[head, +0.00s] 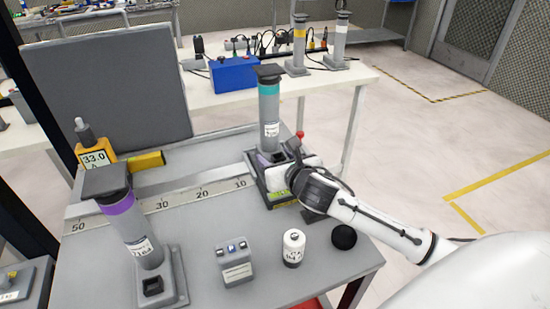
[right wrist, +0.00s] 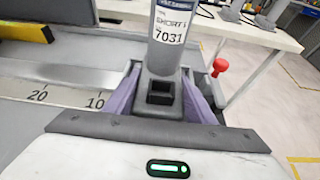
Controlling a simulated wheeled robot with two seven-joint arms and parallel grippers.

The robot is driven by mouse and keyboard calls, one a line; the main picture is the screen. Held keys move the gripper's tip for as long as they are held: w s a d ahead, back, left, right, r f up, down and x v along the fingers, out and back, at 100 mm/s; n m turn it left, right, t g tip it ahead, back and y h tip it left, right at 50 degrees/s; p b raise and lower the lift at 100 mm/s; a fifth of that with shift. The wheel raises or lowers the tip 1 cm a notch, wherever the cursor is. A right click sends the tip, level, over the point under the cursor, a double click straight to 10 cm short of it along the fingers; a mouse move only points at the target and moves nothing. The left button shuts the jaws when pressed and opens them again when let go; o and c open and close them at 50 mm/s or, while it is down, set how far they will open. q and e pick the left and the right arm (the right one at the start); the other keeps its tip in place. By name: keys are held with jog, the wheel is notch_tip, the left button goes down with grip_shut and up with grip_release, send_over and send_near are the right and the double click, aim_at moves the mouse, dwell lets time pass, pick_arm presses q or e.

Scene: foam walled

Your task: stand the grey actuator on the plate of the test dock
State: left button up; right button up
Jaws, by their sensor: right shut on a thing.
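A grey actuator (head: 269,112) with a teal band, a dark square top and a white label stands upright at the far right of the grey bench. My right gripper (head: 270,159) is shut on its foot; in the right wrist view the purple fingers (right wrist: 162,98) flank the actuator (right wrist: 165,45), labelled 7031. The test dock (head: 258,191), with a yellow-green label and a red knob (head: 299,135), is directly under it. My gripper hides much of the plate, so I cannot tell whether the foot touches it. My left gripper is out of view.
Another grey actuator (head: 131,229) with a purple band stands front left. A ruler strip (head: 160,203) crosses the bench. A small grey box (head: 235,264), a white cylinder (head: 293,249) and a black ball (head: 344,237) stand near the front. A yellow meter (head: 95,157) is at left.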

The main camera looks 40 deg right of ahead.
jog(key=o, duration=1.6)
jog(key=shift+f, duration=0.15)
jog(key=shift+c, duration=0.2)
jog(key=p+v, duration=0.1)
jog(key=v, duration=1.1)
